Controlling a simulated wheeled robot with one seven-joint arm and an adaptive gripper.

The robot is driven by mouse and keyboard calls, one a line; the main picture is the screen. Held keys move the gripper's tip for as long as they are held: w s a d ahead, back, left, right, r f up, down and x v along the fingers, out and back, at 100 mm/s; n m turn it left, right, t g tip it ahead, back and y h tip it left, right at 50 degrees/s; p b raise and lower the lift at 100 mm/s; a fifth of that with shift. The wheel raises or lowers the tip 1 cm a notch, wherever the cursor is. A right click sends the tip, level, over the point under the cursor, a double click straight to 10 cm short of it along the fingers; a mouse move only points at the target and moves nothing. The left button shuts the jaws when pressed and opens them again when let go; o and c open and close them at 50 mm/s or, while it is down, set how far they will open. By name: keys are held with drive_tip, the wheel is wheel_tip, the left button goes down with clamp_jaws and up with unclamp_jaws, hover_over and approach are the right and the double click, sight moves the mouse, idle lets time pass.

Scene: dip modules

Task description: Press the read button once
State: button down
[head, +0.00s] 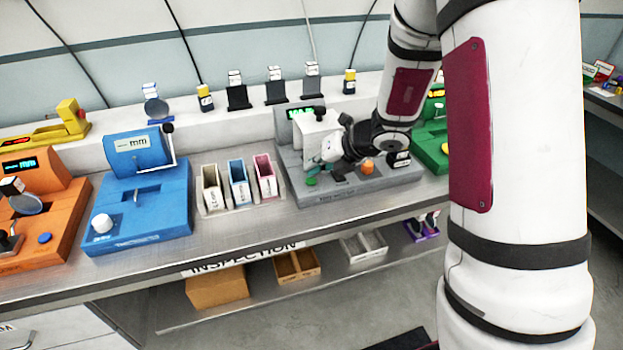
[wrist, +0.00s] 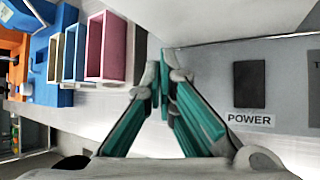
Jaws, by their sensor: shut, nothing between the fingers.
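The grey machine (head: 352,186) stands on the bench right of the middle in the head view, with a lit green display (head: 301,112). A green round button (head: 311,181) shows near its front left corner and an orange knob (head: 367,166) on its right part. No label reading "read" is legible. My gripper (head: 318,166) is low over the machine's left part, close to the green button; contact cannot be told. In the wrist view my gripper (wrist: 165,78) has its teal fingers together and empty. A dark switch (wrist: 249,84) labelled POWER lies right of the fingertips.
Three narrow bins, white (head: 212,188), blue (head: 239,184) and pink (head: 265,177), stand just left of the grey machine. A blue machine (head: 140,210) and an orange one (head: 45,220) are farther left. A green machine (head: 431,145) is at the right.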

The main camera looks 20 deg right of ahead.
sight(314, 179)
drive_tip(key=shift+r, duration=0.1)
drive_tip(key=shift+r+p, duration=2.1)
drive_tip(key=shift+r, duration=0.4)
